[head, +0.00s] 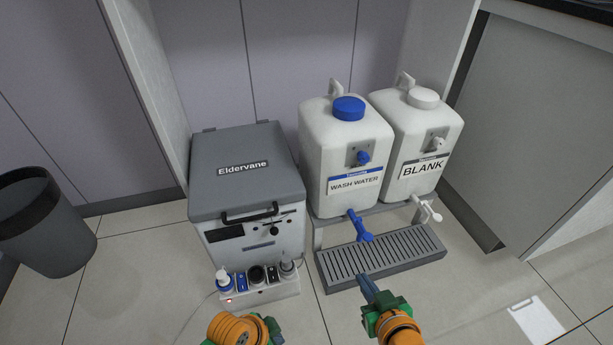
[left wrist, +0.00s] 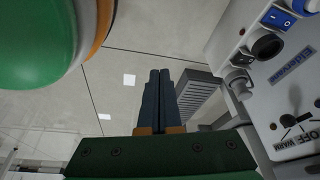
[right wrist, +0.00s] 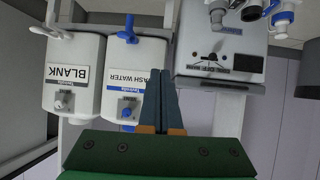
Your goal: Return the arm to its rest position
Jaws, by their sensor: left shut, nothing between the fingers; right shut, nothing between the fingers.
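My right gripper (head: 367,283) is in the lower middle of the head view, in front of the slotted drip tray, with its narrow blue-grey fingers together and empty. Its closed fingers also show in the right wrist view (right wrist: 162,98). My left arm (head: 236,329) shows at the bottom edge of the head view, below the grey-lidded box; its fingers are not visible there. In the left wrist view my left gripper (left wrist: 160,98) is shut with nothing between its fingers.
The grey-lidded Eldervane box (head: 246,170) stands left of the WASH WATER container (head: 343,140) and BLANK container (head: 420,130). The drip tray (head: 380,258) lies before them. A dark bin (head: 45,225) stands at left. Floor at lower left and lower right is mostly clear.

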